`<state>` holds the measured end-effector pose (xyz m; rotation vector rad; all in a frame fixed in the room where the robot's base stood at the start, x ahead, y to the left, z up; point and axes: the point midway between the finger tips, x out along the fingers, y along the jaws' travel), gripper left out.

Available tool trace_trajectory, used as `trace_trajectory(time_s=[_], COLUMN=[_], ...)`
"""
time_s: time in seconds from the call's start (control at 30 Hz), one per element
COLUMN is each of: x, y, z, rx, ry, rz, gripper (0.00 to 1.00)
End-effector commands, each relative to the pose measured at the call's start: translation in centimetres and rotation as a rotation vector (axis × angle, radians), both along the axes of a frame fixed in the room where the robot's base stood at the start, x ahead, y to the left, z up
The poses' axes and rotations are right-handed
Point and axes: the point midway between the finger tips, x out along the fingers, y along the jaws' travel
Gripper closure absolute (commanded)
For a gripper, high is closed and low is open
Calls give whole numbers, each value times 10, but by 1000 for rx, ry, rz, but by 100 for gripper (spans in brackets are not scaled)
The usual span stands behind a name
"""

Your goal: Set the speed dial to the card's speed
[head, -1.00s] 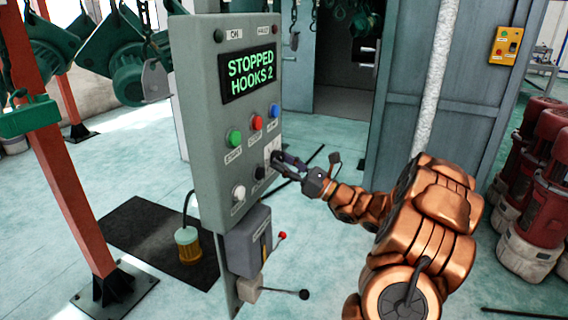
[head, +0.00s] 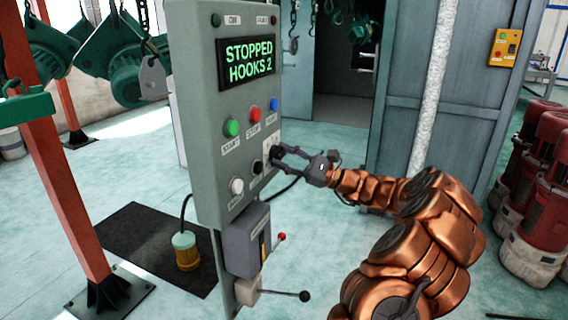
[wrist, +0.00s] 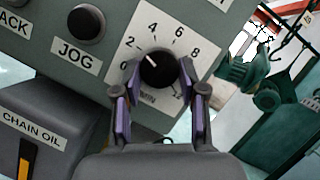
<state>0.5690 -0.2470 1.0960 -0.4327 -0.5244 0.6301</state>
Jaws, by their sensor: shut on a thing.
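The speed dial is a round black knob (wrist: 158,68) on a white plate numbered from 0 upward, low on the grey control panel (head: 205,130). In the head view my gripper (head: 278,154) reaches the panel from the right and partly covers the dial. The panel's screen (head: 247,62) reads "STOPPED HOOKS 2". I cannot make out a speed card.
The black JOG button (wrist: 86,23) is just left of the dial. Green (head: 232,128), red (head: 255,114) and blue (head: 274,104) buttons sit above. A chain oil box (head: 245,240) and a lever (head: 304,296) are below.

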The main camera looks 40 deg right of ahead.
Motion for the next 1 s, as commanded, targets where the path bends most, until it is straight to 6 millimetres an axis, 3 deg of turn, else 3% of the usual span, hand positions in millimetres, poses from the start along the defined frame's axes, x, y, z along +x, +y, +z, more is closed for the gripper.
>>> trace_trajectory(time_s=[0.3,0.83,0.87,1.0], x=[1,1,1,1], y=[0,-1,-1,-1], z=[-1,0,0,0], rx=[-105,-123,-123,-123], ry=[-59,-71,-71,-72], rz=[2,0,0,1], gripper=[94,94,57,42])
